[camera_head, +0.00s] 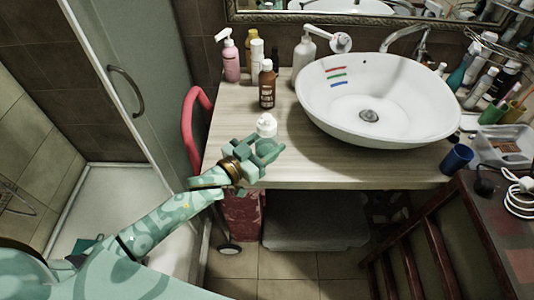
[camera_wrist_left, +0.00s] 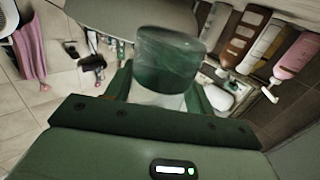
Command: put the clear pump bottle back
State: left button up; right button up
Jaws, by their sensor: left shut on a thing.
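My left gripper (camera_head: 262,148) is over the front left part of the wooden counter, shut on the clear pump bottle. The bottle's white pump top (camera_head: 266,126) shows just above the fingers in the head view; the fingers hide much of its body. In the left wrist view the clear pump bottle (camera_wrist_left: 166,62) shows as a translucent greenish cylinder between the fingers of my gripper (camera_wrist_left: 160,95). I cannot tell whether its base touches the counter. My right gripper is not in view.
A brown bottle (camera_head: 267,86) stands behind the held bottle. A pink pump bottle (camera_head: 231,62) and another pump bottle (camera_head: 304,55) stand farther back. The white basin (camera_head: 372,120) is to the right. The wooden counter (camera_head: 290,165) has bare room at its front.

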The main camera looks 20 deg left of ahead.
pick_arm(q)
jog(key=w+f, duration=0.1)
jog(key=w+f+b, duration=0.1)
jog(key=f, duration=0.1)
jog(key=shift+w+a+f, duration=0.2)
jog(key=shift+w+a, duration=0.15)
notch_tip(320, 180, down, 3)
jog(key=shift+f+b, duration=0.1)
jog(key=shift+b, duration=0.8)
jog(key=shift+r, duration=0.2)
jog(key=shift+f, duration=0.1)
jog(key=o, duration=0.6)
jog(key=shift+f, duration=0.1)
jog(key=o, duration=0.5)
jog(key=shift+c, duration=0.2)
